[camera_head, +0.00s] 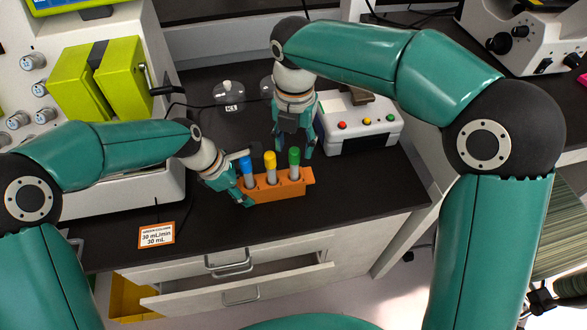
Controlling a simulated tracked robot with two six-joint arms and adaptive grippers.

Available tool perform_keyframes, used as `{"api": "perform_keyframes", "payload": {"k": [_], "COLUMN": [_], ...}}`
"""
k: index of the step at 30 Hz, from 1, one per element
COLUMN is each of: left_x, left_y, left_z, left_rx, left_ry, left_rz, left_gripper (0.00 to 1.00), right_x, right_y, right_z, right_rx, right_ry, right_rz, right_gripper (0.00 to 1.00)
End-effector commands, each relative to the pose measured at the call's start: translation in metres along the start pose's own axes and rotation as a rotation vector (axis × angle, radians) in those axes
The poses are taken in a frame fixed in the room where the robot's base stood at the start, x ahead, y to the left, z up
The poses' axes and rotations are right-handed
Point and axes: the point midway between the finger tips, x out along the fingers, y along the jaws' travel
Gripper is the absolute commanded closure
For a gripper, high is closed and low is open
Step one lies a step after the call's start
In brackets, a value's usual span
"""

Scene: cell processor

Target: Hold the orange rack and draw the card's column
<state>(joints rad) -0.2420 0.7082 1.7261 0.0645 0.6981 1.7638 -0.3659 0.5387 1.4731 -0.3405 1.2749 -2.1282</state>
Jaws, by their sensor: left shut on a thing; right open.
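The orange rack (283,189) stands on the dark benchtop and holds three upright columns in a row: blue-capped (246,168), yellow-capped (270,164) and green-capped (293,163). My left gripper (246,195) is shut on the rack at its left end, beside the blue-capped column. My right gripper (294,148) is open and points down behind the rack, close to the yellow-capped and green-capped columns. The orange-edged card (157,236) lies on the bench at the front left. It reads "30 mL/min" and "30 mL"; its small heading is too small to read surely.
A white device (350,128) with red, yellow and green buttons stands behind the rack to the right. A round metal weight or lid (229,94) is at the back. A drawer (240,290) stands open below the bench edge. Free benchtop lies right of the rack.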

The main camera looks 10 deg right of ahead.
Motion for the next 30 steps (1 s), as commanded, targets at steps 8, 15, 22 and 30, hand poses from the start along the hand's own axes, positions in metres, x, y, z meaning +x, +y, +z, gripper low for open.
{"api": "perform_keyframes", "payload": {"k": [8, 15, 22, 30], "left_x": [0.000, 0.000, 0.000, 0.000], "left_y": [0.000, 0.000, 0.000, 0.000], "left_z": [0.000, 0.000, 0.000, 0.000], "left_rx": [0.000, 0.000, 0.000, 0.000], "left_ry": [0.000, 0.000, 0.000, 0.000], "left_rz": [0.001, 0.001, 0.001, 0.001], "left_gripper": [1.00, 1.00, 1.00, 1.00], "right_x": [0.026, 0.031, 0.031, 0.030], "right_y": [0.000, 0.000, 0.000, 0.000], "right_z": [0.000, 0.000, 0.000, 0.000], "right_rx": [-0.001, 0.000, 0.000, 0.000], "right_ry": [0.002, 0.000, 0.000, 0.000], "right_rz": [-0.003, -0.001, -0.002, -0.001], "right_gripper": [0.48, 0.48, 0.60, 1.00]}}
